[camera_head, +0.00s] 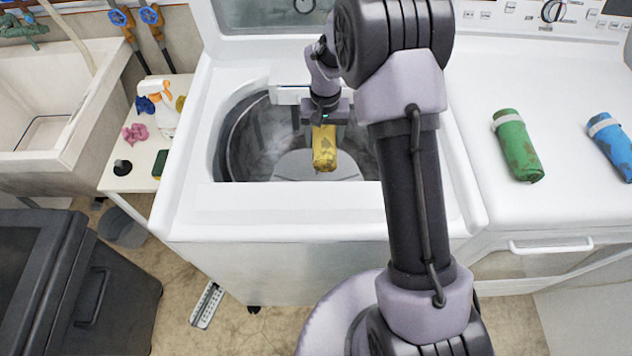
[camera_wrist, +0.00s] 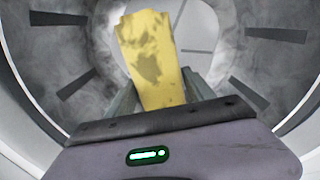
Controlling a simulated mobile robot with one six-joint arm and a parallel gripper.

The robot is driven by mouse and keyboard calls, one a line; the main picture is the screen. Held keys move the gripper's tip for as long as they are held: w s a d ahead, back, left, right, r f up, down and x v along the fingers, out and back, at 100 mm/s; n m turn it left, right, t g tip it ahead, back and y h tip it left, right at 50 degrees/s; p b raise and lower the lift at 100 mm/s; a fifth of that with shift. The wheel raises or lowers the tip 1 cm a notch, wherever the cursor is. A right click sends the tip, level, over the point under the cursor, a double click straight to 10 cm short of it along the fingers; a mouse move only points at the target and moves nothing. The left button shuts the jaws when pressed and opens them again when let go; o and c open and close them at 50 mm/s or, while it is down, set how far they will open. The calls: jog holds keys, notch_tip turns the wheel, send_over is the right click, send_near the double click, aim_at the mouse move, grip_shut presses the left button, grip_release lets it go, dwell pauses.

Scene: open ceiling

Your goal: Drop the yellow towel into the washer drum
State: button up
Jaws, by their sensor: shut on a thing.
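The yellow towel (camera_head: 324,150) is a stained roll held by my gripper (camera_head: 324,122). It hangs over the open mouth of the washer drum (camera_head: 245,140) in the head view. In the wrist view the yellow towel (camera_wrist: 152,62) stands out from between the fingers of my gripper (camera_wrist: 155,95), which are shut on it. The grey drum wall with dark slots (camera_wrist: 60,60) surrounds it there. The towel's held end is hidden by the gripper. I cannot tell exactly how deep the towel is in the drum.
The washer's white rim (camera_head: 200,150) surrounds the opening, with the raised lid (camera_head: 270,15) behind. A green roll (camera_head: 517,147) and a blue roll (camera_head: 610,145) lie on the white machine at right. A spray bottle (camera_head: 163,110) stands on a side table at left, beside a sink (camera_head: 50,110).

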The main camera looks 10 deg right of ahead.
jog(key=shift+r, duration=0.1)
jog(key=o, duration=1.6)
notch_tip(320, 180, up, 18)
jog(key=p, duration=0.6)
jog(key=shift+f, duration=0.25)
jog(key=s+a+r+t+b, duration=0.1)
jog(key=s+r+t, duration=0.1)
jog(key=s+r, duration=0.6)
jog(key=s+a+r+m+t+y+b, duration=0.1)
jog(key=s+t, duration=0.1)
jog(key=s, duration=0.8)
jog(key=s+a+r+t+y, duration=0.1)
jog(key=s+a+r, duration=0.1)
jog(key=s, duration=0.8)
jog(key=shift+s+r+m+t+b, duration=0.15)
jog(key=shift+r+m+t+b, duration=0.15)
jog(key=shift+m+t+b, duration=0.1)
